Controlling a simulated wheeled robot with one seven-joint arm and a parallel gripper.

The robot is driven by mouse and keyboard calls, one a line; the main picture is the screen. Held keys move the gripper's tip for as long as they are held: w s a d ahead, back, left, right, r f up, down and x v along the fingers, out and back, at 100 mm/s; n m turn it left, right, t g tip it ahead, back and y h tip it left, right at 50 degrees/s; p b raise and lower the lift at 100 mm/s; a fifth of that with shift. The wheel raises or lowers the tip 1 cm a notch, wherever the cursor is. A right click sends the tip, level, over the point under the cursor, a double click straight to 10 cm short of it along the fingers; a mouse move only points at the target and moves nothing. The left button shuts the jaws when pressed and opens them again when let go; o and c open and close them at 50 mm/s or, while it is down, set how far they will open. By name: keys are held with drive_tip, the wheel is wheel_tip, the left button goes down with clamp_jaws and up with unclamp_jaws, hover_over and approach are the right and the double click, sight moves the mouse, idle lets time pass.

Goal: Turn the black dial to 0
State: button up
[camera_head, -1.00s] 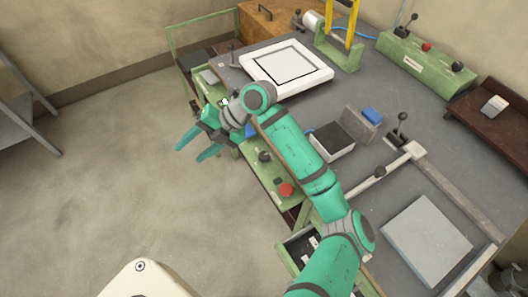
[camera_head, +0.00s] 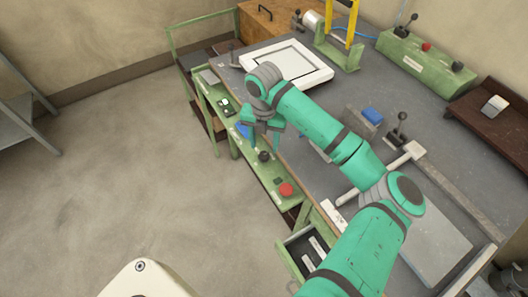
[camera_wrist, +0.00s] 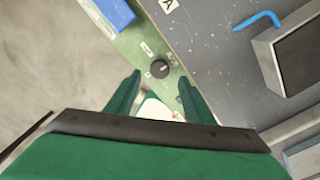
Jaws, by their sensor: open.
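The black dial (camera_head: 264,156) is a small round knob on the green panel along the bench's front edge. In the wrist view the dial (camera_wrist: 160,68) shows from above, with small pale labels around it too small to read. A light mark shows on its face, but I cannot tell which number it points to. My gripper (camera_head: 264,145) is open and points down above the panel near the dial. In the wrist view its two fingers (camera_wrist: 160,80) are spread with the dial showing between and just beyond their tips, apparently not touching it.
A red button (camera_head: 286,189) sits on the same panel, nearer the camera. A blue block (camera_wrist: 115,12) is on the panel's other side of the dial. An open drawer (camera_head: 296,258) juts out below. A white frame (camera_head: 314,80) lies on the bench.

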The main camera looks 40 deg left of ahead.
sight(264, 155)
wheel_tip(264, 155, down, 6)
drive_tip(key=shift+r, duration=0.1)
idle(0.4)
drive_tip(key=c, duration=1)
drive_tip(key=shift+c, duration=0.2)
